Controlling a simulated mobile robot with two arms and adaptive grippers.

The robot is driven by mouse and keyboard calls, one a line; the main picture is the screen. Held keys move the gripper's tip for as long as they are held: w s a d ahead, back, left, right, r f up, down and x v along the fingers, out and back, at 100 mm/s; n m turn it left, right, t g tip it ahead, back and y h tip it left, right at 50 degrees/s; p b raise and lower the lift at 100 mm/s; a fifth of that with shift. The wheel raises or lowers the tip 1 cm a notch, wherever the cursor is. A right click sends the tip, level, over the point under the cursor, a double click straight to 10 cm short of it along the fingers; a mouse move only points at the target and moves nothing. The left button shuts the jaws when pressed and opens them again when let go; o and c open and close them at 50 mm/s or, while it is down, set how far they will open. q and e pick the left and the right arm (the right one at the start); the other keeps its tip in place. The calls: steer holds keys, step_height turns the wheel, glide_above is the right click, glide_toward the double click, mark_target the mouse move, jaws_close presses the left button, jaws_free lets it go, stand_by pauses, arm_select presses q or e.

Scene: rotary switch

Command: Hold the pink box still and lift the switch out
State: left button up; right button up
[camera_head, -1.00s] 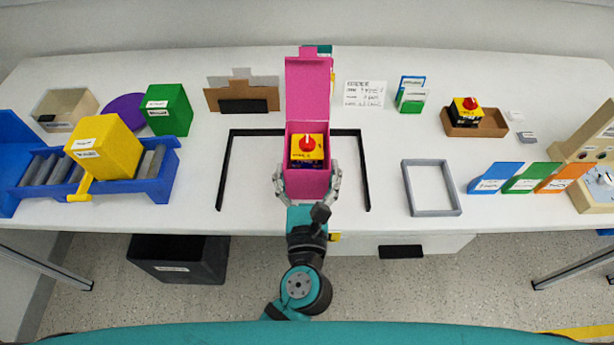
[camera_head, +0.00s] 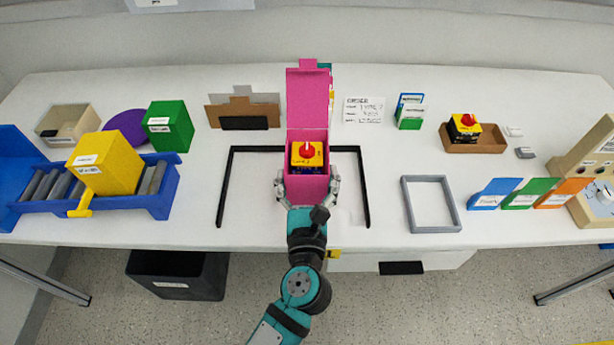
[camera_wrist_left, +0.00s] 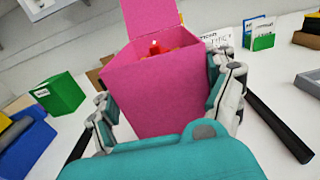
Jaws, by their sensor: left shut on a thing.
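The pink box (camera_head: 308,188) stands upright on the white table with its lid raised at the back. Inside it sits the rotary switch (camera_head: 307,154), yellow with a red knob; its lower part is hidden by the box walls. My left gripper (camera_head: 308,190) is shut on the pink box, one finger on each side. In the left wrist view the pink box (camera_wrist_left: 160,90) fills the space between the fingers, and the red knob (camera_wrist_left: 156,48) shows just above its rim. My right gripper is not in view.
A black frame line (camera_head: 225,190) surrounds the box area. A second switch (camera_head: 464,128) sits in a brown tray (camera_head: 489,142) at right. A grey frame (camera_head: 408,205) lies right of the box. A blue roller stand (camera_head: 160,200) with a yellow box (camera_head: 106,163) is at left.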

mark_target(307, 198)
arm_select(q)
steer(key=shift+f+b, duration=1.65)
steer(key=shift+f, duration=0.25)
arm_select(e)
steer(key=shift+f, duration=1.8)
arm_select(q)
steer(key=shift+f, duration=0.25)
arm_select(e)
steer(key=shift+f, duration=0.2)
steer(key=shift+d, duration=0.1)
